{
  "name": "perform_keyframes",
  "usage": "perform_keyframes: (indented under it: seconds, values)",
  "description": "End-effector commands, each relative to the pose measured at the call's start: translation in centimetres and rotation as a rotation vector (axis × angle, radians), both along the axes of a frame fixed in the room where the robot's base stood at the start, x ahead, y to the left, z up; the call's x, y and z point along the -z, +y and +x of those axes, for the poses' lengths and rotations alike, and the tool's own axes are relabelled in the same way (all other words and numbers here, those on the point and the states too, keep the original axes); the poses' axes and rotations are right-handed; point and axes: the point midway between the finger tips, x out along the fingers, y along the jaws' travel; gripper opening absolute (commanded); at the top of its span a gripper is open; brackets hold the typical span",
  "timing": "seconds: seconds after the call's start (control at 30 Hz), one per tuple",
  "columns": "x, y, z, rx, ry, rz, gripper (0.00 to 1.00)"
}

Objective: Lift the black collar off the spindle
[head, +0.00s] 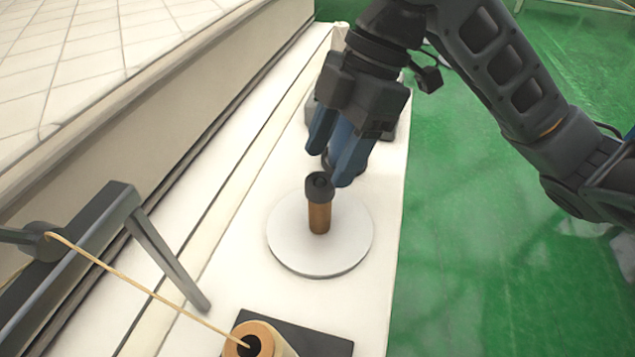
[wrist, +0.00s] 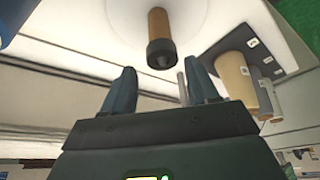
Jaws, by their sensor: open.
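The black collar (head: 319,186) sits on top of the brown spindle (head: 319,217), which stands upright on a round white disc (head: 285,249). My gripper (head: 330,163) is above and just behind the collar in the head view, with its blue fingers pointing down. In the wrist view the collar (wrist: 161,54) and spindle (wrist: 158,22) show beyond the fingertips, and the collar lies in line with the gap between them. My gripper (wrist: 161,80) is open and empty there. I cannot tell whether a finger touches the collar.
A spool with yellow thread (head: 257,340) stands on a dark plate (head: 310,338) at the front. A grey bracket (head: 160,245) reaches over the white bench at left. A dark object lies behind my gripper. The bench edge drops to a green floor (head: 480,260) at right.

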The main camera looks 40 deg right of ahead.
Motion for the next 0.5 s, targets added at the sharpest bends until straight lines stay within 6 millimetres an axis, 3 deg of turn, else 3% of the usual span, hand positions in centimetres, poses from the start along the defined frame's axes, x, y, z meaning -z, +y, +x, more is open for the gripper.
perform_keyframes:
  seconds: [0.2, 0.5]
  values:
    - [2.6, 1.2, 0.3, 0.001, 0.0, 0.002, 0.59]
    - [3.1, 1.4, 0.4, 0.0, -0.001, 0.001, 0.59]
